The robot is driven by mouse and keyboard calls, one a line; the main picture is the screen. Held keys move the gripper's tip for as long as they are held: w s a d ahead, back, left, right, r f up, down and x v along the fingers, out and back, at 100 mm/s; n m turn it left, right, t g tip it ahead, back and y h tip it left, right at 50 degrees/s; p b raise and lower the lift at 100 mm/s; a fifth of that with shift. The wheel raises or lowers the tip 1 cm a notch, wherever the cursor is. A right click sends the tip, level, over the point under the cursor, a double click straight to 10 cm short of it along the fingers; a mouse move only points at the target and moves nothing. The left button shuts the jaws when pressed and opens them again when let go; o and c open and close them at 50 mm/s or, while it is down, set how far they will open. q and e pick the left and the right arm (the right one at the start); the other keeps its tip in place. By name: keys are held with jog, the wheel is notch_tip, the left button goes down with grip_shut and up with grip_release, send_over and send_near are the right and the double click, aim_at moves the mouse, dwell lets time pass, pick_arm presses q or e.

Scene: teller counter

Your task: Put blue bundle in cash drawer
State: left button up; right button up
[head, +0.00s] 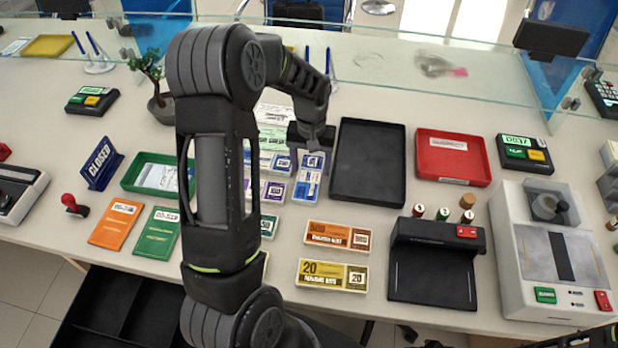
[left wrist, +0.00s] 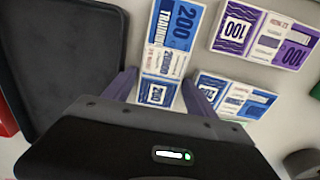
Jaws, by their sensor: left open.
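A blue bundle (head: 308,187) marked 200 lies flat on the counter, just left of the black tray. In the left wrist view the blue bundle (left wrist: 173,25) reaches between my two fingers. A second blue bundle (left wrist: 236,97) lies beside it, outside the fingers. My left gripper (head: 313,143) points down over the blue bundles, and its open fingers (left wrist: 160,90) show on both sides of the first one. I cannot tell how high they are above it. The black cash drawer (head: 122,318) is open below the counter's front edge at lower left. My right gripper is not in view.
A black tray (head: 368,163) stands right of the bundles, with a red tray (head: 452,157) beyond. Purple bundles (left wrist: 262,30) lie close by. Orange (head: 338,236) and yellow (head: 332,275) bundles lie in front. A glass screen (head: 420,75) crosses the back.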

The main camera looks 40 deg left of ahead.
aim_at(310, 169)
pick_arm(q)
jog(key=shift+c, duration=0.5)
jog(key=c, duration=1.3)
jog(key=shift+o, duration=0.2)
notch_tip(310, 169, up, 10)
jog(key=p, duration=0.6)
jog(key=shift+p, duration=0.4)
jog(key=w+d+r+m, duration=0.2)
jog(key=d+r+m, duration=0.1)
jog(key=d, duration=0.7)
jog(key=w+d+r+m, duration=0.2)
jog(key=w+d+r, duration=0.1)
jog(key=d, duration=0.7)
jog(key=shift+w+m+b, duration=0.3)
jog(key=shift+m, duration=0.1)
